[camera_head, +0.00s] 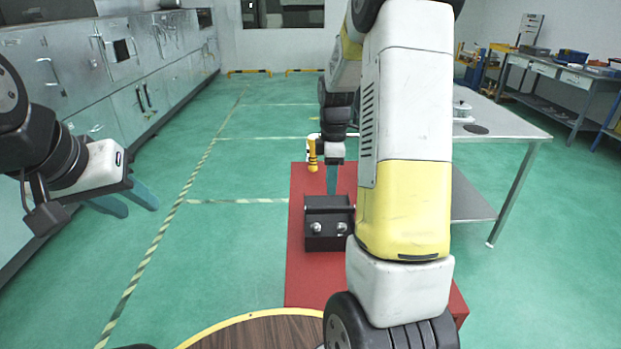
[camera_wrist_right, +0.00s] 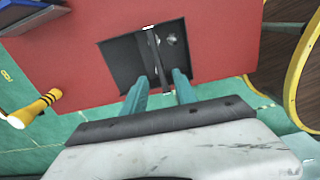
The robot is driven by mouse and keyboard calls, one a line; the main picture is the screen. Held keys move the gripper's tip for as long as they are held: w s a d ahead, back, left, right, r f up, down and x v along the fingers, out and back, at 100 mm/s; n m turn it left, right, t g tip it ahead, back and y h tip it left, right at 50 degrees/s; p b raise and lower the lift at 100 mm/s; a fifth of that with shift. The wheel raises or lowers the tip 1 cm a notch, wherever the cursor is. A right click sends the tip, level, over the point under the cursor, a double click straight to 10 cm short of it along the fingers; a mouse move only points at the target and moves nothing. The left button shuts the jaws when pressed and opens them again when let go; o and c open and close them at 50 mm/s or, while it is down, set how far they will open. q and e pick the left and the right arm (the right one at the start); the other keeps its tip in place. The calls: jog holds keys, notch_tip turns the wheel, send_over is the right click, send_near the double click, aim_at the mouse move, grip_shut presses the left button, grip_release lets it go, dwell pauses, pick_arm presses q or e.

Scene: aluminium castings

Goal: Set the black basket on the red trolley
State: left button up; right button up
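The black basket (camera_head: 327,241) stands on the red trolley (camera_head: 300,277), with shiny metal parts in it. In the right wrist view the basket (camera_wrist_right: 124,60) lies on the red top (camera_wrist_right: 220,28), with a thin bar across its middle. My right gripper (camera_head: 333,180) is at the basket's far side, fingers pointing down. In the wrist view its fingers (camera_wrist_right: 161,77) are apart, with the bar between them; whether they touch it I cannot tell. My left gripper (camera_head: 141,210) is open and empty over the floor at the left, away from the trolley.
A yellow and white post-like thing (camera_head: 312,153) stands at the trolley's far left edge. A grey metal table (camera_head: 500,131) is to the right, behind my right arm. A round wooden top (camera_head: 262,333) is in front. The green floor left of the trolley is clear.

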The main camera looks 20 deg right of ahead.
jog(key=s+a+r+m+t+y, duration=0.1)
jog(key=s+a+r+m, duration=0.25)
jog(key=r, duration=0.25)
jog(key=s+a+r+m+t, duration=0.2)
jog(key=s+a+r+m, duration=0.1)
jog(key=s+r, duration=0.25)
jog(key=s+a+r+m+t, duration=0.1)
jog(key=s+m, duration=0.1)
jog(key=s, duration=0.2)
jog(key=s+a+r+m+t, duration=0.1)
jog(key=s+a+r+m, duration=0.1)
jog(key=s+m, duration=0.1)
jog(key=s+a+r+m+t+y, duration=0.1)
jog(key=s+a+r+m, duration=0.1)
jog(key=s, duration=0.4)
jog(key=shift+a+r+m, duration=0.15)
jog(key=shift+r+m, duration=0.1)
jog(key=shift+m, duration=0.1)
